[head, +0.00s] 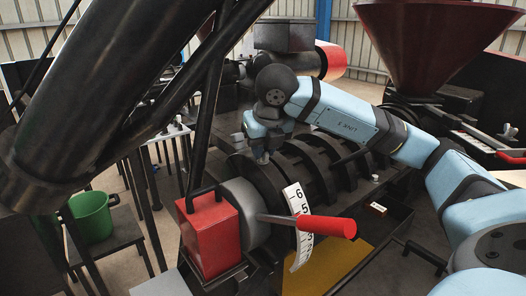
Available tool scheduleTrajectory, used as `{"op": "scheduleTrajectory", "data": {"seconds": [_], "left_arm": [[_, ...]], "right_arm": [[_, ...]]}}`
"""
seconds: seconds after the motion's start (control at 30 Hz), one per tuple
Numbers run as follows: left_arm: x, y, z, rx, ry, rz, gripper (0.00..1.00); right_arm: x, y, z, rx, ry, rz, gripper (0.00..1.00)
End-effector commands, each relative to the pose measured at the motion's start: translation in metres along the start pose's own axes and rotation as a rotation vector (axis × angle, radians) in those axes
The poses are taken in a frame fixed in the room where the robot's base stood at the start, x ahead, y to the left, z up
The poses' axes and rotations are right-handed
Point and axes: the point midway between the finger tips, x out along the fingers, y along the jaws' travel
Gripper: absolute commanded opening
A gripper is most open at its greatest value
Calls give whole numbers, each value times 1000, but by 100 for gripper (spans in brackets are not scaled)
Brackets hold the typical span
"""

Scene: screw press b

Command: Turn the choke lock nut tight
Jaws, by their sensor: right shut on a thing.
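The press end has a dark round ring (265,188), which looks like the choke lock nut, just behind a grey wheel (240,208). A grey knob (238,138) stands up by the ring's upper left edge. My right gripper (262,156) reaches down from above to the ring's top edge. It is shut on a part there, seemingly of the lock nut; the fingers mostly hide that part. A red handle (325,226) sticks out to the right from the grey wheel. A white scale strip (300,205) with black numbers curves behind the handle. My left gripper is out of view.
A red box (209,236) stands before the wheel. A large dark pipe (110,75) and slanted bars block the upper left. A green bucket (91,216) sits on a stool at left. A dark red hopper (435,40) is at upper right.

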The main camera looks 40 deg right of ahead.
Motion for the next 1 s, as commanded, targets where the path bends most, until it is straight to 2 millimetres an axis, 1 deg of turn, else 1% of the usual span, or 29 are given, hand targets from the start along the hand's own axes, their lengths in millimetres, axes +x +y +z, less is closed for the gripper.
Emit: {"op": "scheduleTrajectory", "data": {"seconds": [0.17,0.5,0.77,1.0], "left_arm": [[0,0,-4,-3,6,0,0],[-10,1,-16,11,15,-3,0],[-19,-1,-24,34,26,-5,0],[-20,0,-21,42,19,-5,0]], "right_arm": [[-1,1,0,153,0,-63,0],[-4,0,2,407,2,-171,0],[-3,0,1,525,1,-218,0],[-1,0,0,570,1,-236,0]]}}
